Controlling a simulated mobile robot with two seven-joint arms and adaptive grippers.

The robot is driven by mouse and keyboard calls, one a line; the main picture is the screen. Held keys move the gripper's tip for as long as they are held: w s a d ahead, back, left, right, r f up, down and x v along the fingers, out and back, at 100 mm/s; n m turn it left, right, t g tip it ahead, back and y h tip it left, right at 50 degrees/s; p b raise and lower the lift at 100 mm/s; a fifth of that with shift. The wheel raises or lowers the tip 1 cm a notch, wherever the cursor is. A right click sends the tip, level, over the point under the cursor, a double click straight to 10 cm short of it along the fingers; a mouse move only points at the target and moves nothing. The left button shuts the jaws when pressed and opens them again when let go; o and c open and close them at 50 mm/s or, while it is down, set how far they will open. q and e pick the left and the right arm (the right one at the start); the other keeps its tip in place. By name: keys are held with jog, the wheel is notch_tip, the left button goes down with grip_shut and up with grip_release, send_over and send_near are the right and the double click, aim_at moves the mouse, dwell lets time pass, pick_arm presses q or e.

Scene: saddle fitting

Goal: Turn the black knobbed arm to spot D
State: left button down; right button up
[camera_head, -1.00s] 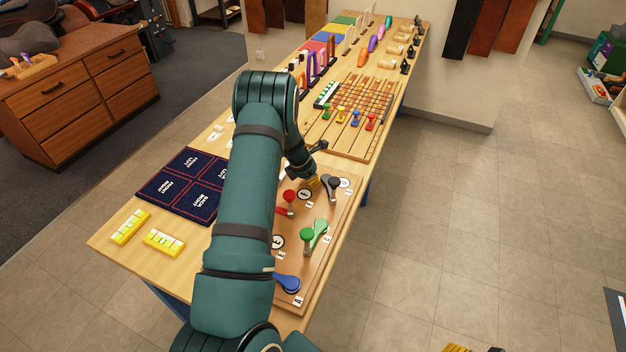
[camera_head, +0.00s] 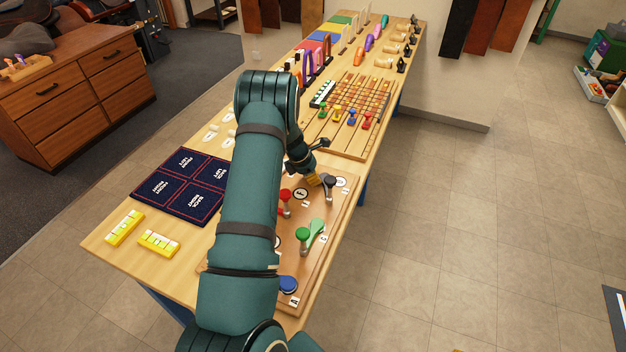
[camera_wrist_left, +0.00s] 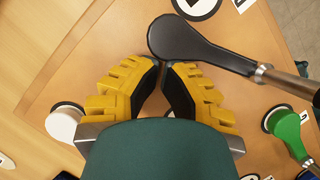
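The black knobbed arm (camera_head: 329,183) stands at the far right of the brown board (camera_head: 318,262). In the left wrist view its black knob (camera_wrist_left: 185,38) shows large, with a metal stem running right. My left gripper (camera_head: 314,180) is just left of the black arm, low over the board. In that wrist view the yellow fingers (camera_wrist_left: 164,66) come together almost to touching at the tips, with nothing between them. The knob is just beyond the tips, and I cannot tell if they touch. Spot D's letter is not readable. Of my right gripper only a yellow sliver (camera_head: 458,350) shows.
A red arm (camera_head: 285,197), a green arm (camera_head: 304,238) and a blue one (camera_head: 288,284) share the board. My left arm hides its left side. A dark blue mat (camera_head: 170,190) and yellow blocks (camera_head: 158,243) lie left. A slotted board (camera_head: 345,140) lies beyond.

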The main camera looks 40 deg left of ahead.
aim_at(324, 175)
pick_arm(q)
jog(key=shift+w+d+f+m+h+b, duration=0.15)
jog(key=shift+w+d+m+b, duration=0.1)
jog(key=shift+w+m, duration=0.25)
jog(key=shift+w+d+r+m+h+b, duration=0.15)
jog(key=shift+w+m+b, duration=0.1)
jog(key=shift+w+m, duration=0.2)
jog(key=shift+w+d+m+g+h+b, duration=0.2)
jog(key=shift+w+d+m+g+b, duration=0.15)
jog(key=shift+m, duration=0.35)
jog(key=shift+w+d+m+g+h+b, duration=0.25)
jog(key=shift+w+m, duration=0.2)
jog(key=shift+m, duration=0.2)
pick_arm(e)
jog(key=shift+d+f, duration=0.1)
jog(key=shift+f, duration=1.2)
pick_arm(q)
jog(key=shift+s+a, duration=1)
jog(key=shift+a, duration=0.25)
jog(key=a+r, duration=0.1)
jog(key=s+a+r, duration=0.1)
jog(key=shift+a+r, duration=0.25)
jog(key=shift+r, duration=0.15)
jog(key=d+v, duration=0.1)
jog(key=v, duration=1.5)
jog(key=shift+r+p, duration=0.4)
jog(key=shift+r, duration=0.1)
pick_arm(e)
jog(key=shift+a+r, duration=0.45)
jog(key=shift+a, duration=0.4)
